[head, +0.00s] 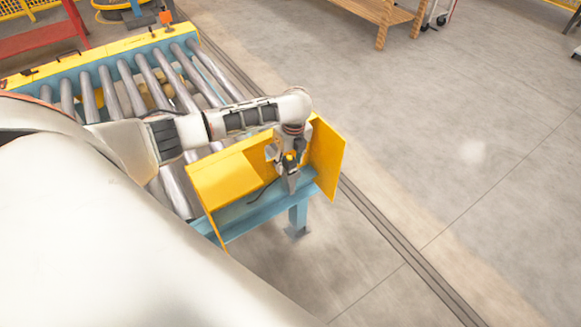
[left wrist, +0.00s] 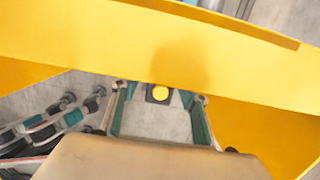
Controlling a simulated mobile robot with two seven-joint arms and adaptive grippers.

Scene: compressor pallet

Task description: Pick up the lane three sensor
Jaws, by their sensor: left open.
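The sensor is a small black block with a round yellow face (left wrist: 159,93) in the left wrist view. In the head view it shows as a small yellow and black top (head: 290,158) on a grey upright piece, inside the yellow guard at the conveyor's end. My left gripper (head: 289,152) points down just above it. In the left wrist view my left gripper (left wrist: 160,110) is open, its teal-lined fingers apart on either side of the sensor. I cannot tell whether they touch it. My right gripper is not in view.
Yellow guard plates (head: 222,178) stand around the sensor, one plate (head: 327,160) close on the right. A yellow plate (left wrist: 150,45) crosses the left wrist view. A black cable (head: 262,191) lies on the blue frame (head: 300,187). Rollers (head: 135,90) run behind.

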